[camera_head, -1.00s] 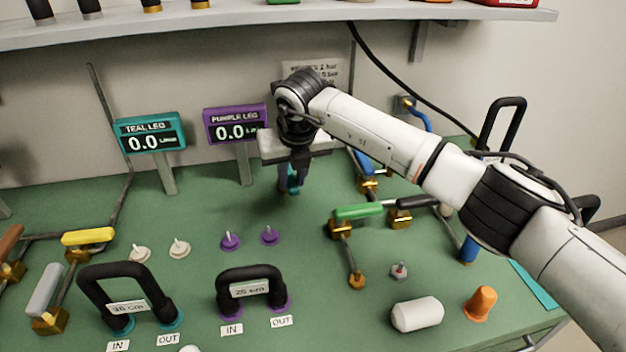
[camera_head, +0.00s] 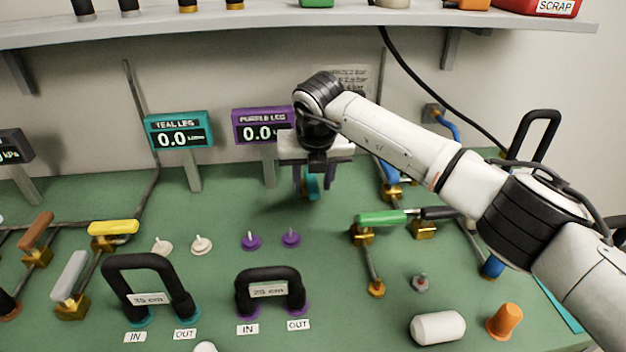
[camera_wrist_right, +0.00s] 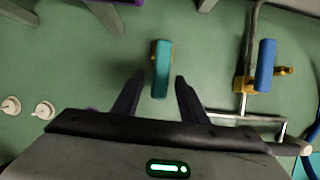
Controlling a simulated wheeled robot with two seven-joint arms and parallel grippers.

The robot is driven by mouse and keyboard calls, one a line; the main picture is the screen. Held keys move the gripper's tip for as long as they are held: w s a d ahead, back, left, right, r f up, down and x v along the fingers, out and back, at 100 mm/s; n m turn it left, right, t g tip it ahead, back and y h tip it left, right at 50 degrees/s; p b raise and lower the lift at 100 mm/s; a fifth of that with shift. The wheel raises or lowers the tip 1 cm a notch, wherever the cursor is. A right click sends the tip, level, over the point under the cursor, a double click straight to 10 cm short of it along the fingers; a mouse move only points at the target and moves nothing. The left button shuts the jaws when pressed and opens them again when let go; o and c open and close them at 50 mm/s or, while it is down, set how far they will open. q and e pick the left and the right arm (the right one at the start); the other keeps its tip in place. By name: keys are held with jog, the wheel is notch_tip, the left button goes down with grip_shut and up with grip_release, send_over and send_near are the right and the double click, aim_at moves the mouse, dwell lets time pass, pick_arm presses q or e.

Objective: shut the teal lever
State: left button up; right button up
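The teal lever (camera_wrist_right: 162,68) has a teal handle on a small brass fitting and points toward my right gripper in the right wrist view. My right gripper (camera_wrist_right: 160,79) is open, with one dark finger on each side of the handle's near end. I see green bench between each finger and the handle, so they look apart from it. In the head view, a bit of the teal handle (camera_head: 313,187) shows by the fingers of my right gripper (camera_head: 309,186), and the rest is hidden behind it. My left gripper is not in view.
A blue lever (camera_wrist_right: 265,66) on brass stands to the right in the wrist view. The teal meter (camera_head: 179,135) and purple meter (camera_head: 262,125) stand at the back, both reading 0.0. A green lever (camera_head: 382,218) lies nearer, to the right. Two hose loops stand in front.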

jog(key=shift+r, duration=0.1)
jog(key=v, duration=1)
jog(key=shift+b, duration=0.3)
